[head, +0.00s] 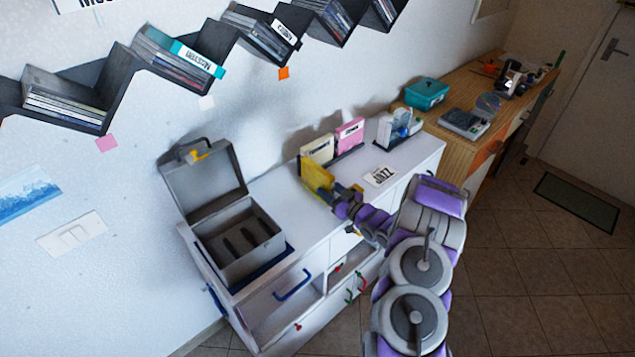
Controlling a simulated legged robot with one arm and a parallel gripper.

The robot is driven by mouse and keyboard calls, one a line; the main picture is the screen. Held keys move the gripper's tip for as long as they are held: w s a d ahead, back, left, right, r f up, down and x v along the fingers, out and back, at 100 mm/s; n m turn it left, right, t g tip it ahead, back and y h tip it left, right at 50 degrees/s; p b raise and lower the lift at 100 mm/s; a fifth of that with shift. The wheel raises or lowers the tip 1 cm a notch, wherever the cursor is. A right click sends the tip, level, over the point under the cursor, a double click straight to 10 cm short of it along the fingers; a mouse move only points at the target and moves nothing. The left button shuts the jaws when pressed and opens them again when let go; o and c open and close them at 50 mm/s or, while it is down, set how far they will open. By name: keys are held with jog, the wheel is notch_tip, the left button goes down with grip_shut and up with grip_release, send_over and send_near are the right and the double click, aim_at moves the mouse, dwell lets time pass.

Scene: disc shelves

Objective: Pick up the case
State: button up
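A yellow disc case (317,178) stands tilted at the left end of a small dark rack (347,163) on the white cabinet top. My gripper (336,191) is at the lower right side of the yellow case, touching it or very close to it. The fingertips are small and partly hidden, so I cannot tell whether they are shut on it. A cream case (317,149) and a pink case (350,135) stand upright in the rack just behind.
A grey box (237,243) with a raised lid stands at the left on the white cabinet (300,232). A JAZZ card (381,176) lies near the rack. Wall shelves (120,75) hold discs above.

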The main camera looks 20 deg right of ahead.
grip_shut()
jog(key=shift+r, duration=0.15)
